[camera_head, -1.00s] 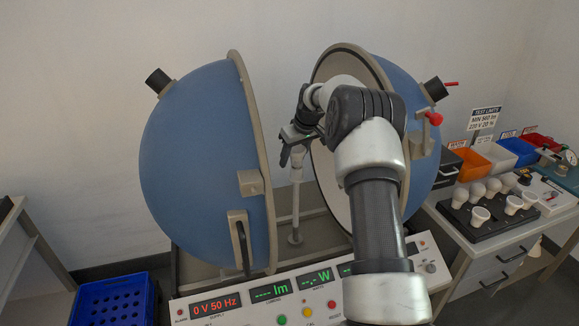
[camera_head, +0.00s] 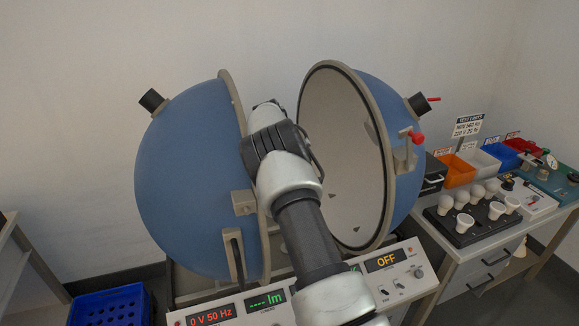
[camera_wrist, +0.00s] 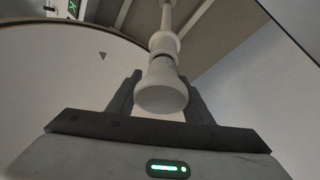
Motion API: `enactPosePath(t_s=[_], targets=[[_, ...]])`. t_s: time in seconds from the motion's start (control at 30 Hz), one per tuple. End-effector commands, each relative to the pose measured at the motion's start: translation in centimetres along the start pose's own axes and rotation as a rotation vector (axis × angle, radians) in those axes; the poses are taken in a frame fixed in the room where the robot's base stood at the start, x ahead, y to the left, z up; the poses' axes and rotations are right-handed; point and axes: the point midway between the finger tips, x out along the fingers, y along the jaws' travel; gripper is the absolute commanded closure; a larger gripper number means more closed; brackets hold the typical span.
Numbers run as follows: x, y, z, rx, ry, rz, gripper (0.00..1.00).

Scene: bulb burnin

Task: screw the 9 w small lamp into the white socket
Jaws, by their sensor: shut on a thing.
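In the wrist view, my gripper (camera_wrist: 160,100) is shut on a small white lamp (camera_wrist: 162,88), with a dark finger on either side of it. The lamp's narrow end meets or nearly meets the white socket (camera_wrist: 163,43), which sits on a thin pale post. The two look roughly in line. I cannot tell whether the thread is engaged or how deep. In the head view my arm covers the gripper, lamp and socket between the sphere halves.
The blue sphere stands open, its left half (camera_head: 185,180) and right half (camera_head: 345,150) flanking my arm. A panel (camera_head: 250,305) with displays is in front. At right, a black tray (camera_head: 465,230) holds several white lamps beside coloured bins. A blue crate (camera_head: 110,305) is at lower left.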

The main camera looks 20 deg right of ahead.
Motion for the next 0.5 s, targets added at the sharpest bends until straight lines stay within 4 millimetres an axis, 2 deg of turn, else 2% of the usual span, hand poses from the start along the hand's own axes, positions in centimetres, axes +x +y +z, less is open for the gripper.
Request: enactPosePath(t_s=[0.03, 0.17, 0.2, 0.23, 0.5], targets=[[0.21, 0.41, -0.73, 0.006, 0.011, 0.004, 0.76], [0.18, 0.41, -0.83, 0.005, 0.013, 0.002, 0.76], [0.17, 0.41, -0.86, 0.005, 0.013, 0.001, 0.47], [0.16, 0.4, -0.85, 0.005, 0.013, 0.001, 0.42], [0.05, 0.13, -0.49, 0.0, 0.008, -0.004, 0.4]])
